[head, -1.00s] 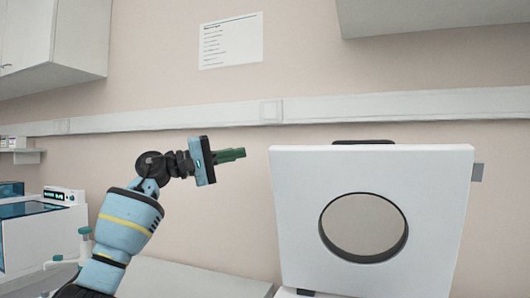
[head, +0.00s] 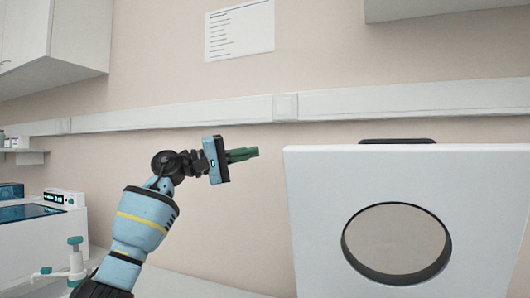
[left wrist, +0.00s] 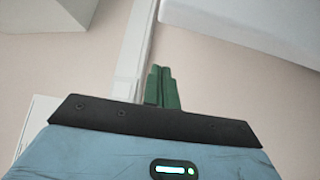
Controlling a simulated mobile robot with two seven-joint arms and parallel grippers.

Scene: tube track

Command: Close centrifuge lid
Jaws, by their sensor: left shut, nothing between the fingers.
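The centrifuge lid (head: 320,215) stands raised at the right of the head view, a white panel with a round window (head: 397,243) and a dark handle (head: 397,141) on its top edge. The centrifuge body below it is out of frame. My left gripper (head: 254,153) is shut and empty, left of the lid and near the height of its top edge, with a gap between them in the picture. Its green fingers point right in the head view. They also show closed together in the left wrist view (left wrist: 162,88). My right gripper is not in view.
A white bench device (head: 40,235) and a pipette stand (head: 75,262) are at the left. Wall cabinets hang at the upper left (head: 55,35) and upper right. A white rail (head: 200,112) runs along the wall.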

